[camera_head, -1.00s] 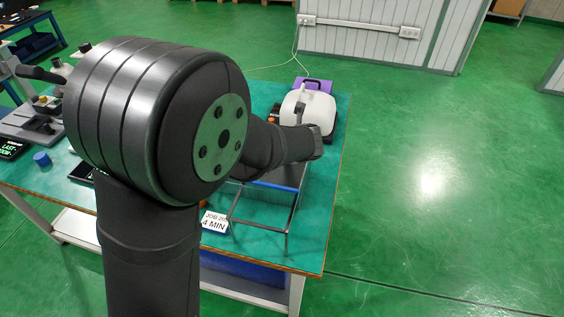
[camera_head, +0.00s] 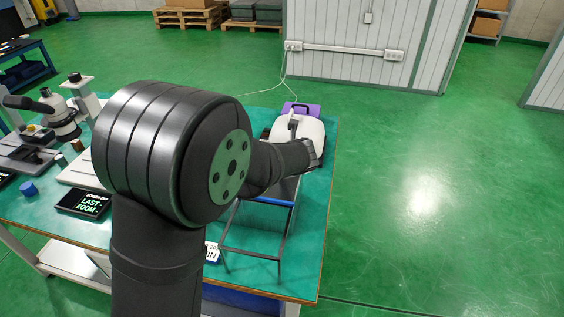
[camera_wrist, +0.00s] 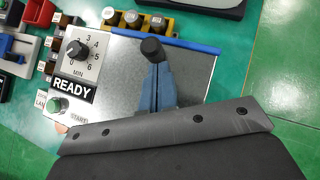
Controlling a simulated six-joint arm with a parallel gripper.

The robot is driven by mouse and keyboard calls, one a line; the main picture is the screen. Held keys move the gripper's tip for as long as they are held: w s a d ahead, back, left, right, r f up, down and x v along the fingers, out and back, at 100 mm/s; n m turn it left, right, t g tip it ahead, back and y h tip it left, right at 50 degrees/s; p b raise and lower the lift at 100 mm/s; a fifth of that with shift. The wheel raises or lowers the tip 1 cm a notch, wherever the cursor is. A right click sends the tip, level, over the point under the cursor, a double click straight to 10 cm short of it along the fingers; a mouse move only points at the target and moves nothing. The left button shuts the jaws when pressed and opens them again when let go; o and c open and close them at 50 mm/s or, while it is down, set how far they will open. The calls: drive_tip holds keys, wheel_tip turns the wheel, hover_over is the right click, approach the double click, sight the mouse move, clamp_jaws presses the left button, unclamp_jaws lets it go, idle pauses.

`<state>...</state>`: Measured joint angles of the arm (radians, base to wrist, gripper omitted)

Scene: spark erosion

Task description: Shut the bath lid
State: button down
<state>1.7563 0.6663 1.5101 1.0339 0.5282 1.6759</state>
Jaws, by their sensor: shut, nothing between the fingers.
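In the wrist view a flat silver plate (camera_wrist: 195,75), which appears to be the bath's lid or top, has a blue bar (camera_wrist: 190,46) along its far edge. I cannot tell for sure how far the lid is closed. Beside the plate is a panel with a dial (camera_wrist: 76,50), a READY display (camera_wrist: 73,90) and a green button (camera_wrist: 57,105).
A thin dark frame (camera_head: 252,255) stands on the green table (camera_head: 312,235) in front of the blue edge. A white device (camera_head: 312,132) stands behind. A LAST ZOOM display (camera_head: 84,203) lies left.

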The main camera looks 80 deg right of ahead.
drive_tip(key=a, duration=0.1)
drive_tip(key=s+a, duration=0.2)
drive_tip(key=shift+a+r, duration=0.2)
drive_tip(key=shift+a, duration=0.05)
drive_tip(key=v, duration=0.9)
drive_tip(key=shift+a, duration=0.1)
drive_tip(key=x, duration=0.9)
drive_tip(key=shift+w+f, duration=0.1)
drive_tip(key=d, duration=0.1)
drive_tip(key=w+d, duration=0.1)
drive_tip(key=d, duration=0.1)
drive_tip(key=shift+w+d+f, duration=0.15)
drive_tip(key=shift+w+f, duration=0.05)
drive_tip(key=shift+w, duration=0.1)
drive_tip(key=shift+w+d, duration=0.25)
drive_tip(key=shift+d, duration=0.25)
